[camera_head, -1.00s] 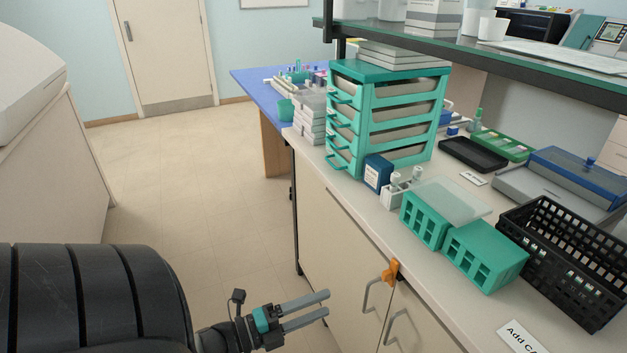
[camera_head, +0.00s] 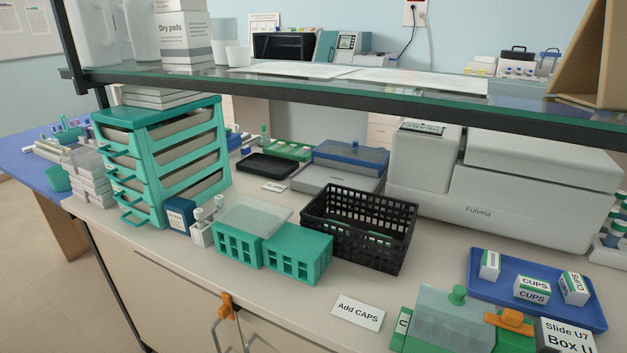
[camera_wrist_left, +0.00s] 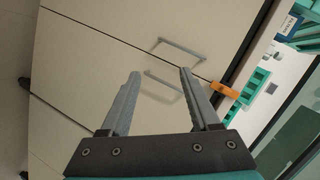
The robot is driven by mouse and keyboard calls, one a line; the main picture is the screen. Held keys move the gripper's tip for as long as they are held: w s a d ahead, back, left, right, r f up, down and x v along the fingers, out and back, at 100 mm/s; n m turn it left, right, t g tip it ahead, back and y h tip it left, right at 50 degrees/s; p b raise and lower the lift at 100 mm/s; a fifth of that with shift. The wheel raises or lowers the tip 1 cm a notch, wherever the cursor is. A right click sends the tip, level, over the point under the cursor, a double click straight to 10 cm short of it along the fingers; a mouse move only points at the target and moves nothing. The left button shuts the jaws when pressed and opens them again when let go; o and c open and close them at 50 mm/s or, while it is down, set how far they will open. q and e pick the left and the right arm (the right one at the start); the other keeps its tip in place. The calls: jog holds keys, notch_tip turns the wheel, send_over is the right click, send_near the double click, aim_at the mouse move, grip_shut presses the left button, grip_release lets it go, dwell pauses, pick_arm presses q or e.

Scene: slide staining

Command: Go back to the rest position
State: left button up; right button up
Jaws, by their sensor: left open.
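My left gripper (camera_wrist_left: 158,100) shows in the left wrist view with its two grey fingers apart and nothing between them. It is in front of the pale cabinet doors (camera_wrist_left: 95,60) under the bench, and the cabinet handles (camera_wrist_left: 178,50) lie beyond the fingertips. It appears apart from the doors. Neither gripper shows in the head view now.
The bench holds a teal drawer unit (camera_head: 165,150), teal racks (camera_head: 298,252), a black basket (camera_head: 360,228) and a blue tray (camera_head: 540,300). An orange clip (camera_head: 226,306) is at the front edge. A glass-topped shelf (camera_head: 330,85) spans above. Floor at lower left is clear.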

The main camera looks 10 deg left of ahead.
pick_arm(q)
jog(key=s+d+f+n+g+y, duration=0.1)
jog(key=s+d+f+n+g, duration=0.3)
jog(key=f, duration=0.4)
jog(key=s+d+f+n+g+y, duration=0.1)
jog(key=s+d+f+n+g, duration=0.15)
jog(key=s+f, duration=0.55)
jog(key=s+d+f+n+g+h, duration=0.1)
jog(key=s+d+f+n+g, duration=0.4)
jog(key=s, duration=0.6)
jog(key=shift+s+d+f+g, duration=0.3)
jog(key=shift+d+f+g, duration=0.45)
jog(key=shift+d+f, duration=0.3)
jog(key=shift+r, duration=0.1)
